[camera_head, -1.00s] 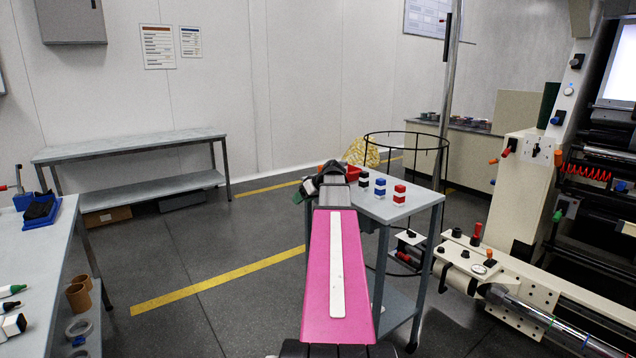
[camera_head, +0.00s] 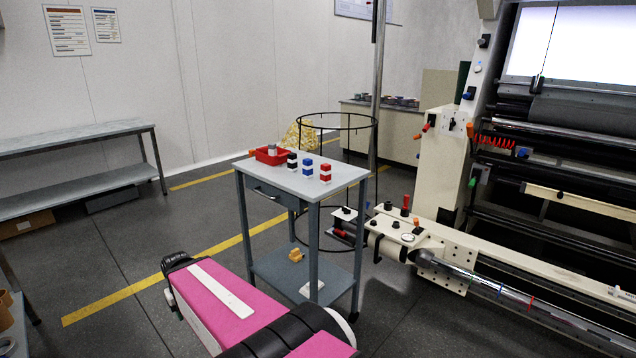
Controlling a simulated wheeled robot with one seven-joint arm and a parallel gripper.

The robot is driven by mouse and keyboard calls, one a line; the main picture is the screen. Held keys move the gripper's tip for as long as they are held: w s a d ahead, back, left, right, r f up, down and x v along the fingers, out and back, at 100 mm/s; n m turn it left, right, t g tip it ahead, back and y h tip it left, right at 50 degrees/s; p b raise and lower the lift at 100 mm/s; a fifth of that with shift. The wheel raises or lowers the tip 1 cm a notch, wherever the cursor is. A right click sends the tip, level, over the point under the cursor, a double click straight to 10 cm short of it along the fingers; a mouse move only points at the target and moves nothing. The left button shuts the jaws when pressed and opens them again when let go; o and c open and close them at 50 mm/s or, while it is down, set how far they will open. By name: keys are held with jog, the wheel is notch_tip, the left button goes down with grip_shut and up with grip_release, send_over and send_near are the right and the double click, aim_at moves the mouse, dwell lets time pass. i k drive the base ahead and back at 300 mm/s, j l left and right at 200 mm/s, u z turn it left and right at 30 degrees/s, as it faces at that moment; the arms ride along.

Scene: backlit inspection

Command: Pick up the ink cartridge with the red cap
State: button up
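The ink cartridge with the red cap (camera_head: 325,173) stands upright on the top of a small grey table (camera_head: 338,178). It is the rightmost of three in a row, white-banded with red parts. A blue-and-white cartridge (camera_head: 307,168) stands just left of it, and a black-and-white one (camera_head: 292,162) left of that. They stand apart. My pink arm link reaches across the lower left, in front of and below the table top. My gripper cannot be made out; nothing of mine is at the cartridges.
A black wire hoop stand (camera_head: 372,125) rises behind the table. A large printing machine (camera_head: 440,165) stands to the right. Open floor lies left of the table.

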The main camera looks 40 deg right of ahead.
aim_at(325, 175)
jog(key=k+l+z, duration=0.15)
jog(key=z, duration=0.25)
jog(key=k+l+z, duration=0.1)
jog(key=z, duration=0.3)
jog(key=l, duration=0.1)
